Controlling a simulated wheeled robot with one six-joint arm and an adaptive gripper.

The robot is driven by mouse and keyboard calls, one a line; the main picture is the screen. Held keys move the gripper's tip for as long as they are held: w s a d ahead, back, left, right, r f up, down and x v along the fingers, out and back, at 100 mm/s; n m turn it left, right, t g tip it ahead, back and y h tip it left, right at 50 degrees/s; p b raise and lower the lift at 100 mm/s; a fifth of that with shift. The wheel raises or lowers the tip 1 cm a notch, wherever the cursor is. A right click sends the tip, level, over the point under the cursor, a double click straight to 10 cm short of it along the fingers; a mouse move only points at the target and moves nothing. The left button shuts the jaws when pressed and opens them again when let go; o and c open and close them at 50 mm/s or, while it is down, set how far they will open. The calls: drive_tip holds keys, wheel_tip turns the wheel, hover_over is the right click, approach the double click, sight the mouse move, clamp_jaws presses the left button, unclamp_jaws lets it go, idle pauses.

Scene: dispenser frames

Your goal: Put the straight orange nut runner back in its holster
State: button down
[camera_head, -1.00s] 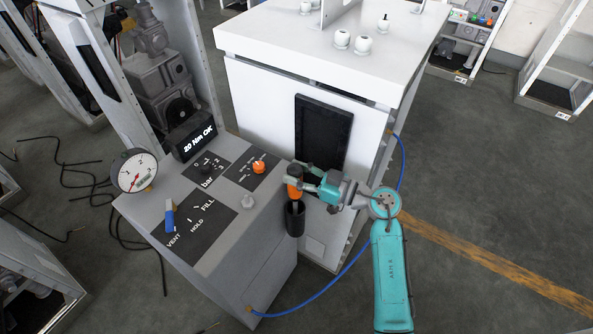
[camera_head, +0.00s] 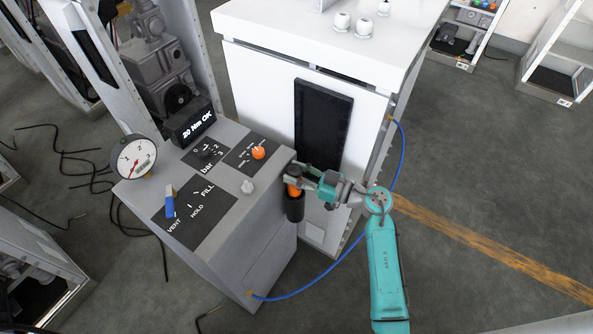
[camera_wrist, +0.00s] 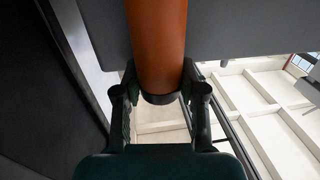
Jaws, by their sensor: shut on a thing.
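The straight orange nut runner (camera_head: 294,189) stands roughly upright at the right side of the grey console. My gripper (camera_head: 299,179) is shut on it from the right. In the wrist view the orange body of the nut runner (camera_wrist: 158,40) runs between the two fingers of my gripper (camera_wrist: 160,88), with a dark band at its end. The black holster (camera_head: 295,210) is a cup on the console's side, directly below the nut runner. The tool's lower part meets the holster's mouth and seems to be inside it; how deep is hidden.
A white cabinet (camera_head: 260,85) stands close behind. A blue hose (camera_head: 330,275) loops below my arm. Open floor lies to the right.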

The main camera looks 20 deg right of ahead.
drive_tip(key=shift+f, duration=0.45)
idle(0.5)
drive_tip(key=c, duration=0.6)
unclamp_jaws()
drive_tip(key=shift+f, duration=0.1)
drive_tip(key=v, duration=1.2)
drive_tip(key=s+a+r+m+t+h, duration=0.25)
drive_tip(key=s+a+t, duration=0.2)
drive_tip(key=s, duration=0.25)
drive_tip(key=s+a+r+m+t+h, duration=0.1)
drive_tip(key=s+a+r+t, duration=0.25)
drive_tip(key=s+a, duration=0.25)
drive_tip(key=s+m+g+h, duration=0.1)
drive_tip(key=s+g+h, duration=0.1)
drive_tip(key=s, duration=0.5)
drive_tip(key=s+d+f+m+g+h, duration=0.1)
drive_tip(key=s+m+g+h, duration=0.1)
drive_tip(key=s+h, duration=0.2)
drive_tip(key=s+m+g+h, duration=0.2)
drive_tip(key=s+h, duration=0.1)
drive_tip(key=s, duration=0.7)
drive_tip(key=shift+s+d+f, duration=0.15)
drive_tip(key=shift+d+f, duration=0.05)
drive_tip(key=shift+d, duration=0.2)
